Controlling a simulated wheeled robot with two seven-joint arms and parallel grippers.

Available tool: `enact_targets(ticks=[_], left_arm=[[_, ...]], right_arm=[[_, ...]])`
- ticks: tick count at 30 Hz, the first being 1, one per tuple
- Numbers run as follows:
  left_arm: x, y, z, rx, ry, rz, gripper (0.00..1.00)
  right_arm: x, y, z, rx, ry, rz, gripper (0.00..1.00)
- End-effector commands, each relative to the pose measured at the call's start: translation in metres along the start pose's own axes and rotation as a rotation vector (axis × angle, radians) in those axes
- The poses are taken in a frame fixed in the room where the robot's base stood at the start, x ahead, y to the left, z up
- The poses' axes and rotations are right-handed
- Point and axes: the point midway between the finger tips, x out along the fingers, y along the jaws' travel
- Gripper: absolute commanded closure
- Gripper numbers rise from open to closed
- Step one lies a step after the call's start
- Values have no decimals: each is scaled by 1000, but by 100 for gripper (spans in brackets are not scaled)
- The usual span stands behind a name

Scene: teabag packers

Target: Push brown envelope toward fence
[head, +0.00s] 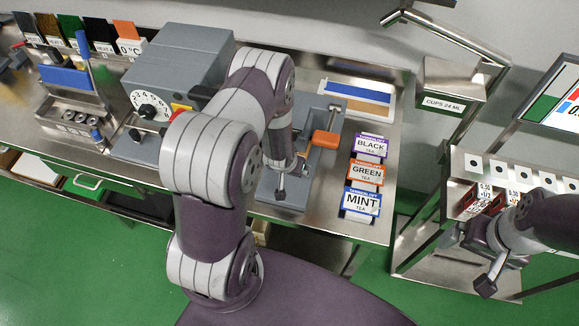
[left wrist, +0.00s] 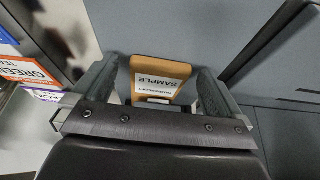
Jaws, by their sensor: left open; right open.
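The brown envelope (left wrist: 165,69), with a white label reading SAMPLE, shows in the left wrist view. It lies between the two fingers of my left gripper (left wrist: 157,80); the fingers are apart, with a narrow gap on each side of it. Its lower part is hidden by the gripper body. In the head view my left gripper (head: 281,186) is over the grey device, and the envelope cannot be made out there. I cannot tell which grey part is the fence. My right gripper (head: 490,275) is open and empty, beside the right-hand stand.
Black, green and mint tea boxes (head: 362,203) stand right of the device. An orange handle (head: 326,139) is beside my left gripper. A grey machine with a dial (head: 150,104) stands at the left. A tray (head: 356,98) lies behind.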

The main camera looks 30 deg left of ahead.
Motion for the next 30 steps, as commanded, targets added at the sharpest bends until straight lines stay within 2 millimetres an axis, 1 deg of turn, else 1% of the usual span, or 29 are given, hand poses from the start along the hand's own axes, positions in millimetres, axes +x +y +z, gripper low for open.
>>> enact_targets(ticks=[1, 2, 3, 5, 6, 7, 10, 26, 27, 28, 29, 30], left_arm=[[0, 0, 0, 0, 0, 0, 0], [0, 0, 0, 0, 0, 0, 3], [0, 0, 0, 0, 0, 0, 16], [0, 0, 0, 0, 0, 0, 36], [0, 0, 0, 0, 0, 0, 49], [0, 0, 0, 0, 0, 0, 55], [0, 0, 0, 0, 0, 0, 55], [2, 0, -13, -1, 12, 0, 55], [2, 0, -13, -1, 14, 0, 13], [2, 0, -13, -1, 13, 0, 3], [2, 0, -12, -1, 11, 0, 0], [2, 0, -12, -1, 10, 0, 0]], right_arm=[[0, 0, 0, 0, 0, 0, 0], [0, 0, 0, 0, 0, 0, 0], [0, 0, 0, 0, 0, 0, 0], [0, 0, 0, 0, 0, 0, 0], [0, 0, 0, 0, 0, 0, 0], [0, 0, 0, 0, 0, 0, 0], [0, 0, 0, 0, 0, 0, 0], [4, 0, 0, 0, 0, 0, 0], [4, 0, 0, 0, 0, 0, 0], [4, 0, 0, 0, 0, 0, 0], [3, 0, 0, 0, 0, 0, 0], [3, 0, 0, 0, 0, 0, 0]])
